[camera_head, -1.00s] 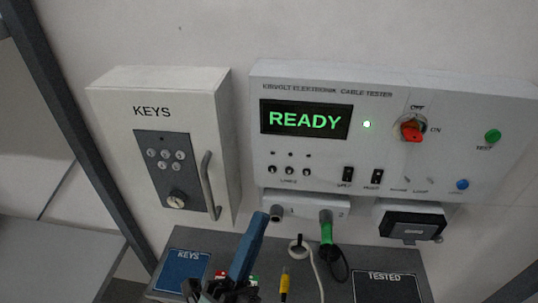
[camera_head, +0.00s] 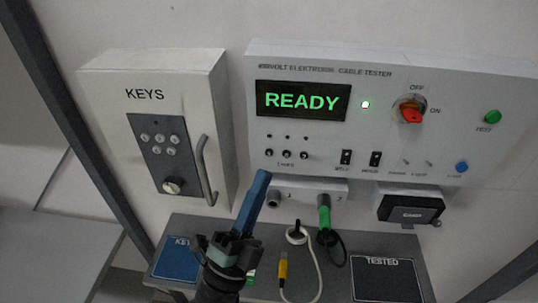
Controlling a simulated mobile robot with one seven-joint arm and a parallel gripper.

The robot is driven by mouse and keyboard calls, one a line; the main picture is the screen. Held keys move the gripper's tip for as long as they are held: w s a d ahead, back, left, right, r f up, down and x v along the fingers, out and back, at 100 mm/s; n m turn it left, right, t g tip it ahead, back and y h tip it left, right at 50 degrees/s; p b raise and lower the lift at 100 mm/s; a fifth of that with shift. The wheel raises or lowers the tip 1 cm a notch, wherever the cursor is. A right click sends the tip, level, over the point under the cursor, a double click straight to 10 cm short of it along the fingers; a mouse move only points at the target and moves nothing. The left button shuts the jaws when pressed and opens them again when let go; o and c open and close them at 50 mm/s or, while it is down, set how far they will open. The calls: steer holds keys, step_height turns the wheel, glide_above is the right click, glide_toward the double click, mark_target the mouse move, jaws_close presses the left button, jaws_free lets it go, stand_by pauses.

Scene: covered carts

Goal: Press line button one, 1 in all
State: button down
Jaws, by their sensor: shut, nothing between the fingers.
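The white cable tester (camera_head: 470,80) hangs on the wall, and its display (camera_head: 303,101) reads READY in green. A row of three small dark buttons sits below the display, above a blurred label that seems to read LINES; the leftmost is line button (camera_head: 269,153). Numbers on these buttons are too small to read. My gripper (camera_head: 262,176) is shut, with its long blue fingers pointing up. Its tip appears just below the leftmost button in the picture; I see no contact, and the depth gap is hard to judge.
A key box (camera_head: 160,70) with a handle stands left of the tester. Sockets sit below the panel, one with a green plug (camera_head: 324,215). A yellow-tipped cable (camera_head: 283,268) lies on the shelf by the TESTED mat (camera_head: 385,280). A red-orange switch (camera_head: 410,112) is at right.

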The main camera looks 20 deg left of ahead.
mark_target(269, 153)
steer(key=shift+w+a+b, duration=0.2)
steer(key=shift+w+b, duration=0.15)
steer(key=shift+w, duration=0.35)
steer(key=shift+w+a+b, duration=0.2)
steer(key=shift+w+b, duration=0.15)
steer(key=shift+w, duration=0.35)
stand_by(1.0)
steer(key=shift+w+a+b, duration=0.1)
steer(key=shift+w+b, duration=0.3)
steer(key=shift+w+a+b, duration=0.1)
steer(key=shift+w+b, duration=0.2)
stand_by(0.5)
stand_by(0.3)
steer(key=shift+s+d, duration=0.2)
steer(key=shift+s, duration=0.55)
steer(key=shift+s, duration=0.1)
